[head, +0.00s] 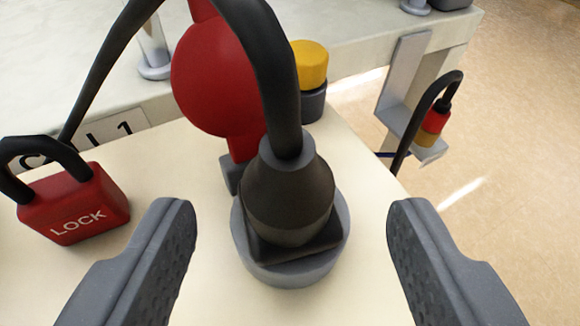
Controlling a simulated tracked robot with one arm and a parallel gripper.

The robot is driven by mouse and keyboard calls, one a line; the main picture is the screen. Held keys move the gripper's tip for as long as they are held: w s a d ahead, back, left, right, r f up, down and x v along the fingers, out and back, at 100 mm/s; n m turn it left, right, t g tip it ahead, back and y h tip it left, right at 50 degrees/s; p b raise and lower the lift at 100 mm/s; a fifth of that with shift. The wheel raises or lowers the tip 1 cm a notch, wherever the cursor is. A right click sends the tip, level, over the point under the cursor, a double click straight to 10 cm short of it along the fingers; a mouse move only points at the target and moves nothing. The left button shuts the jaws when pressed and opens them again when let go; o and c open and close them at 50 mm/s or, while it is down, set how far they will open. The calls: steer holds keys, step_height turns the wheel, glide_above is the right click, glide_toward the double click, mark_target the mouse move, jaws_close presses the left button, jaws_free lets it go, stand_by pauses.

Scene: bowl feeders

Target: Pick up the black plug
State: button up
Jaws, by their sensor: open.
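The black plug (289,197) stands in a round grey socket base (290,272) on the cream panel. A thick black cable (272,60) leaves its top and arches up and to the left. My gripper (290,225) is open, with one dark grey finger on each side of the plug. Clear gaps show between the plug and both fingers. The fingers appear nearer to the camera than the plug, and I cannot tell how far their tips are from it.
A red rounded part (212,75) stands just behind the plug. A red padlock marked LOCK (75,203) lies at left. A yellow-topped knob (309,64) is behind. A red and yellow connector (430,128) sits on a bracket at right. Floor shows beyond the right edge.

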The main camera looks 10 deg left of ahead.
mark_target(290, 215)
steer(key=shift+b+x, duration=0.55)
steer(key=shift+x, duration=1.7)
steer(key=shift+r, duration=0.1)
steer(key=c, duration=1.1)
